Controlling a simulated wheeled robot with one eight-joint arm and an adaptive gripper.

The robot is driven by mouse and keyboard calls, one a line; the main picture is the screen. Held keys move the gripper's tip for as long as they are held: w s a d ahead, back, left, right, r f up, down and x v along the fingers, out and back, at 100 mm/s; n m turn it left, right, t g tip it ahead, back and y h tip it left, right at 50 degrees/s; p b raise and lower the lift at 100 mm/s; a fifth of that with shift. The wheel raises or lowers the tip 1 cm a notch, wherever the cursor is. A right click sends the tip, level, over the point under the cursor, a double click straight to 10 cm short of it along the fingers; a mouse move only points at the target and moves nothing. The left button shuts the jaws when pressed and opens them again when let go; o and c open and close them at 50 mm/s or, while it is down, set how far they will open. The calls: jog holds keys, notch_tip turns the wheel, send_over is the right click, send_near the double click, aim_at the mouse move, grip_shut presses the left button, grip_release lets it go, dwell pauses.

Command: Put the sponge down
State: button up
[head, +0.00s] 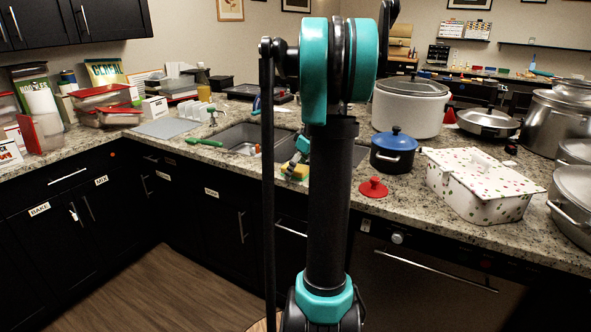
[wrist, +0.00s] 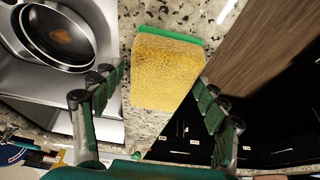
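The sponge (wrist: 167,70) is yellow with a green layer along its far edge. In the wrist view it appears to lie on the granite strip between the sink and the counter's front edge. My gripper (wrist: 153,92) is open above it, with one finger on each side. A clear gap shows at the left finger; the right fingertip is close to the sponge's edge, and I cannot tell whether it touches. In the head view the sponge (head: 295,172) sits at the counter's front edge, just below my gripper (head: 296,160), partly hidden by my arm.
The sink (head: 240,138) lies behind the sponge, with pans (wrist: 58,35) in it. To the right are a blue pot (head: 394,155), a red lid (head: 373,187) and a spotted white box (head: 475,190). The counter edge drops to dark cabinets.

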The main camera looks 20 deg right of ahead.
jog(key=v, duration=1.2)
jog(key=s+a+f+m+h, duration=0.2)
jog(key=s+a+f+m, duration=0.2)
jog(key=s+a+f, duration=0.85)
jog(key=s+a+f+m, duration=0.3)
jog(key=s+a+f, duration=0.5)
jog(key=s+f, duration=0.2)
jog(key=shift+s+f+m+t+h, duration=0.3)
jog(key=shift+s+h, duration=0.1)
jog(key=shift+s, duration=0.15)
jog(key=shift+a+r, duration=0.1)
jog(key=shift+a, duration=0.1)
